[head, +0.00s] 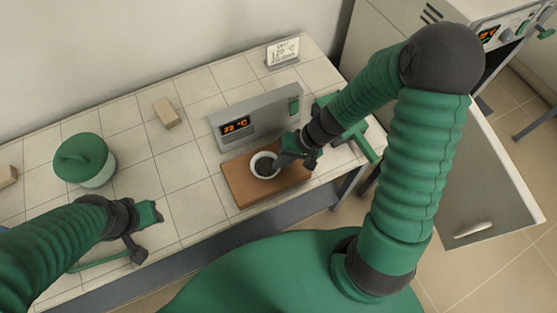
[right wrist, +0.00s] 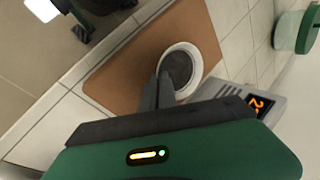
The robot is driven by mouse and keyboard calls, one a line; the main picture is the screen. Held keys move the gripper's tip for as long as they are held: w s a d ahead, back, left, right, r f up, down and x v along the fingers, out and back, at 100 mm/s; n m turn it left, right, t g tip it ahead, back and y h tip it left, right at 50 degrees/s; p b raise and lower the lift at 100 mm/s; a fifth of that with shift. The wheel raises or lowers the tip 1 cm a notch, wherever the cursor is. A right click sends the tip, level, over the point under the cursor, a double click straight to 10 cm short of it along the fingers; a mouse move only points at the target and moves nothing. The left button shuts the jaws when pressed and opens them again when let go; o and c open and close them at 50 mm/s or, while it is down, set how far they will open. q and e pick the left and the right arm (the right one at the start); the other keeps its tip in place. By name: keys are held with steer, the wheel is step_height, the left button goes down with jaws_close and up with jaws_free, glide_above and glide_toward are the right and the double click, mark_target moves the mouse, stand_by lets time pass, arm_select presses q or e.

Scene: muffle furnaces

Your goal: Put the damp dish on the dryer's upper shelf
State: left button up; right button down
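A small white round dish (head: 264,165) with dark grey contents sits on a brown board (head: 240,194) on the tiled bench. It also shows in the right wrist view (right wrist: 181,68). My right gripper (head: 281,161) is at the right side of the dish in the head view. In the right wrist view its dark fingers (right wrist: 160,90) are close together at the dish's rim; whether they grip it is unclear. My left gripper (head: 146,236) is over the front left of the bench, away from the dish. A white cabinet (head: 480,20) with an orange display stands at the upper right; its shelves are hidden.
A grey unit (head: 258,118) with an orange readout stands behind the board. A green-lidded jar (head: 85,160), a small tan block (head: 167,112) and a sign (head: 283,52) are on the bench. An open door (head: 485,185) with a pale handle extends at the right.

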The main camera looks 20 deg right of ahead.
steer(key=c, duration=2)
jaws_free()
steer(key=shift+s+d+f, duration=0.15)
steer(key=shift+d, duration=0.4)
steer(key=shift+o, duration=0.2)
steer(key=shift+a, duration=0.85)
steer(key=shift+w, duration=0.2)
arm_select(q)
steer(key=shift+s+d, duration=0.1)
steer(key=shift+d, duration=0.2)
arm_select(e)
steer(key=shift+d, duration=0.35)
